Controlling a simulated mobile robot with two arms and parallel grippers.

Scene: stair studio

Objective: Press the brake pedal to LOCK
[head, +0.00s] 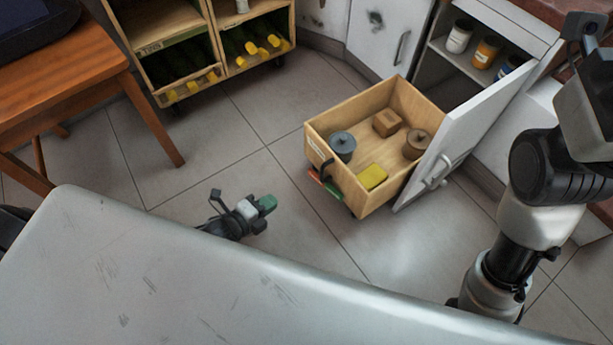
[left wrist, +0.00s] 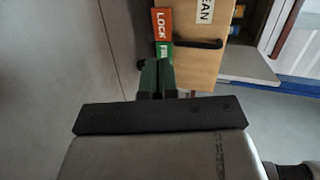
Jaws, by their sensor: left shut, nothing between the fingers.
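The brake pedal has an orange-red plate marked LOCK (left wrist: 162,24) and a green plate whose lettering is partly hidden (left wrist: 163,52). It sits low on the near side of a wooden box on the floor; in the head view the orange plate (head: 314,175) and green plate (head: 333,190) show. My left gripper (head: 269,203) is shut and empty, low over the floor, left of the pedal with a gap in the head view. In the left wrist view its dark green fingers (left wrist: 157,72) overlap the green plate's lower end; contact cannot be told. My right gripper is out of view.
The wooden box (head: 375,97) holds tins, a wooden block and a yellow item. A black handle (left wrist: 200,43) juts beside the pedal. An open white cabinet door (head: 466,120) stands right of the box. A wooden table (head: 85,75) is at left. Floor around my left gripper is clear.

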